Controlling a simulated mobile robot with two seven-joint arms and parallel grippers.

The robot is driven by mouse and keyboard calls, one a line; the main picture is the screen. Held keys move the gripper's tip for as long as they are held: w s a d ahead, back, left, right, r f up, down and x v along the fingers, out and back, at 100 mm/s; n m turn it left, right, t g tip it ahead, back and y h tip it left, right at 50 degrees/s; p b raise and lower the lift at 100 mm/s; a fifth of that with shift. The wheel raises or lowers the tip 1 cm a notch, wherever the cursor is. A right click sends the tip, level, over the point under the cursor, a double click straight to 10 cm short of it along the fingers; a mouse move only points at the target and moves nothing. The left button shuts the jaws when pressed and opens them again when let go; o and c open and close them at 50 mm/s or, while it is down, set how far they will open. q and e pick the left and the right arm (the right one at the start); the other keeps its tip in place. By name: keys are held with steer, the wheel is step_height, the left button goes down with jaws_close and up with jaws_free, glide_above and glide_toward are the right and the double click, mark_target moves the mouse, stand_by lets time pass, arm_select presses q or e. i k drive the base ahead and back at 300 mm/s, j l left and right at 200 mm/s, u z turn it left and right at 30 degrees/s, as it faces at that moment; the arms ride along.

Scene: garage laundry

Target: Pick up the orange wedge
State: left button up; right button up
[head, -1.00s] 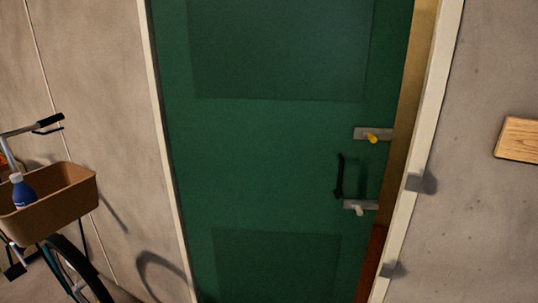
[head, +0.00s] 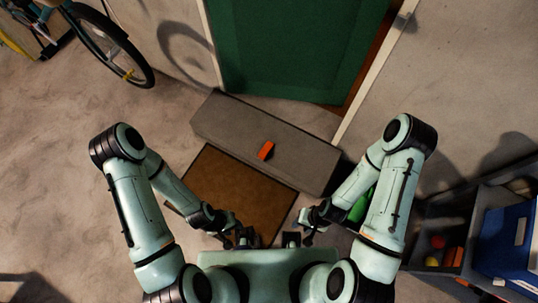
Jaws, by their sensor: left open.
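The orange wedge (head: 266,150) lies on top of the grey step (head: 309,159) in front of the green door in the head view. Nothing covers it. My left gripper (head: 240,238) is low in the picture over the near part of the brown mat, open and apart from the wedge. My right gripper (head: 298,239) is to its right, also apart from the wedge; its fingers are too small and dark to read.
The brown doormat (head: 236,190) lies before the step. A green bottle (head: 359,208) is partly hidden by my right arm. A dark shelf with a blue bin (head: 508,240) and small coloured items stands at right. A bicycle (head: 112,45) is at upper left. Left floor is open.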

mark_target(265, 150)
steer(key=k, duration=0.1)
steer(key=j+z, duration=0.25)
steer(key=j, duration=0.15)
steer(key=j+z, duration=0.3)
steer(key=j, duration=0.15)
steer(key=k+l+u, duration=0.25)
steer(key=l, duration=0.25)
steer(key=k+l+u, duration=0.25)
steer(key=i+j, duration=0.25)
steer(key=i, duration=0.25)
steer(key=i+j, duration=0.3)
steer(key=i, duration=0.15)
steer(key=i+j, duration=0.25)
steer(key=i, duration=0.25)
steer(key=j+u, duration=0.05)
